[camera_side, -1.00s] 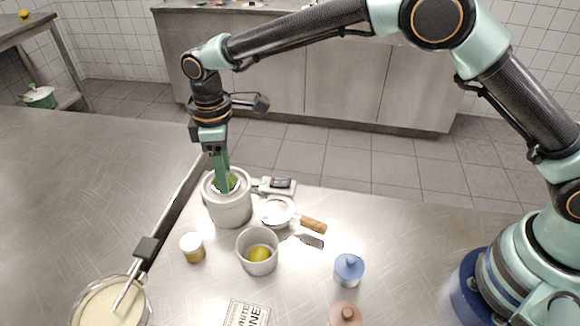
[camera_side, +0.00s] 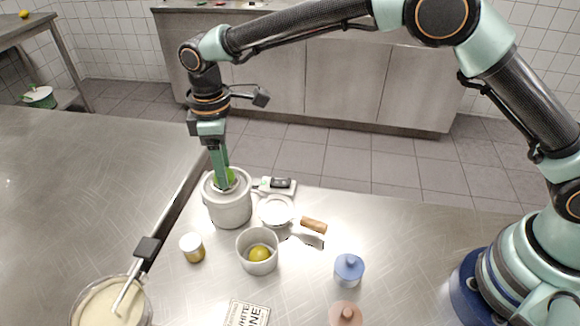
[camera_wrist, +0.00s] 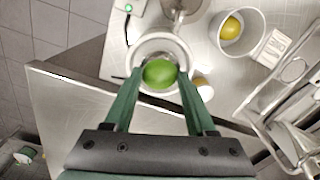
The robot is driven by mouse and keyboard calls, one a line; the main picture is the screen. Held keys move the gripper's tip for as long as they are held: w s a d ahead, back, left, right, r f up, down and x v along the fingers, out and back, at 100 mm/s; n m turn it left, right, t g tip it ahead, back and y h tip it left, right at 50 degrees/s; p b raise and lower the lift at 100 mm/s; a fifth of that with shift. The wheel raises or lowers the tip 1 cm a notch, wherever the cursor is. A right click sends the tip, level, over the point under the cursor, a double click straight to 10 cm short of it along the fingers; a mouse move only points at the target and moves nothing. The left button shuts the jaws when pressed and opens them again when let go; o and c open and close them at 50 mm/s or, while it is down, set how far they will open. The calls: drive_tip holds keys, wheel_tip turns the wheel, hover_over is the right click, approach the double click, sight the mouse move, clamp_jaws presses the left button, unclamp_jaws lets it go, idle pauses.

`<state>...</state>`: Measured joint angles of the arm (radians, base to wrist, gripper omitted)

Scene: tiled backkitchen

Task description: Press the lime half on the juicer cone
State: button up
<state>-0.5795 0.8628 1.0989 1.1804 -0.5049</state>
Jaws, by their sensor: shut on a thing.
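The lime half (camera_wrist: 159,74) is green and rounded on top; it sits between my gripper's fingers in the wrist view. It also shows as a bit of green in the side view (camera_side: 231,175). My gripper (camera_side: 222,184) points down and is shut on the lime, with its fingertips at the mouth of a light grey pot-like vessel (camera_side: 229,208). The vessel's pale rim (camera_wrist: 181,47) rings the lime in the wrist view. The juicer cone is hidden, so I cannot tell whether the lime touches it.
A grey cup (camera_side: 257,266) holding a yellow fruit (camera_side: 260,254) stands in front. A jar (camera_side: 192,247), a wood-handled strainer (camera_side: 276,210) and a blue lidded pot (camera_side: 349,269) stand close by. A cream-filled bowl (camera_side: 96,306) is front left. A gap between counters runs left of the vessel.

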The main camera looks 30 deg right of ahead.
drive_tip(key=shift+r, duration=2.4)
